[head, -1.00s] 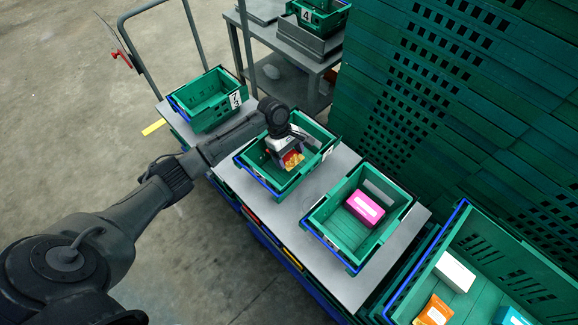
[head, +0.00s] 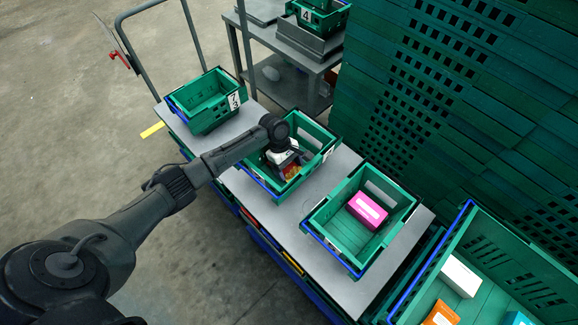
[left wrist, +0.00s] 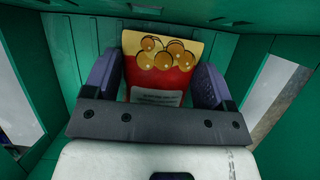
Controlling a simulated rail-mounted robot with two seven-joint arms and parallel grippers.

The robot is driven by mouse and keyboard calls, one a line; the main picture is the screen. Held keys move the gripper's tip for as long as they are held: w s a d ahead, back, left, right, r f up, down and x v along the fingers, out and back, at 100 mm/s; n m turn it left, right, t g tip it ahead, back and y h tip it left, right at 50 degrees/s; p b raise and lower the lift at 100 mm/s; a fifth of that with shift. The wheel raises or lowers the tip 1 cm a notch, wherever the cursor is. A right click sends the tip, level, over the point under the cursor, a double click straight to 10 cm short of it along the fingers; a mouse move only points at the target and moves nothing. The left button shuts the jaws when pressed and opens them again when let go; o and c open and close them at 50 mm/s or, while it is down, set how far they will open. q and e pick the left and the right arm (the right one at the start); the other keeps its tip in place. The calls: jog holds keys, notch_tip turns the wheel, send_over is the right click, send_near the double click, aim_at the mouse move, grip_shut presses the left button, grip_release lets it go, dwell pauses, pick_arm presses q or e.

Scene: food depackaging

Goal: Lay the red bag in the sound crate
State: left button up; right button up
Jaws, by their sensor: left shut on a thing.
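The red bag (head: 292,173), red and yellow with round golden shapes printed on it, is down inside the middle green crate (head: 318,132) on the cart. My left gripper (head: 287,168) is inside the same crate, shut on the bag. In the left wrist view the bag (left wrist: 160,65) stands between the two dark fingers, with green crate walls around it. Its lower end is hidden behind the gripper, so I cannot tell whether it touches the crate floor. No crack shows in the visible parts of this crate. My right gripper is out of view.
An empty green crate (head: 203,97) stands at the cart's far end. A crate (head: 338,238) with a pink box (head: 367,210) stands at the near end. A larger crate (head: 408,290) at lower right holds several packages. Stacked green crates (head: 470,110) form a wall behind.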

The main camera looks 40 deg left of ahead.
aim_at(288, 170)
pick_arm(q)
jog(key=shift+s+f, duration=0.1)
jog(key=shift+f, duration=0.35)
jog(key=o, duration=0.5)
jog(key=shift+a+f, duration=0.1)
jog(key=shift+f, duration=0.05)
jog(key=shift+c, duration=0.2)
jog(key=o, duration=0.4)
jog(key=shift+w+f, duration=0.1)
jog(key=shift+w, duration=0.15)
jog(key=shift+s+r+b, duration=0.1)
jog(key=shift+r+b, duration=0.25)
jog(key=shift+r, duration=0.15)
jog(key=r, duration=0.1)
jog(key=r+p, duration=0.1)
jog(key=a+r, duration=0.1)
jog(key=shift+s+r+p, duration=0.25)
jog(key=shift+s+p, duration=0.1)
jog(key=shift+p, duration=0.05)
jog(key=v, duration=0.3)
jog(key=p+v, duration=0.1)
jog(key=v, duration=0.2)
jog(key=p+v, duration=0.1)
jog(key=v, duration=0.2)
jog(key=shift+w, duration=0.3)
jog(key=shift+d, duration=0.1)
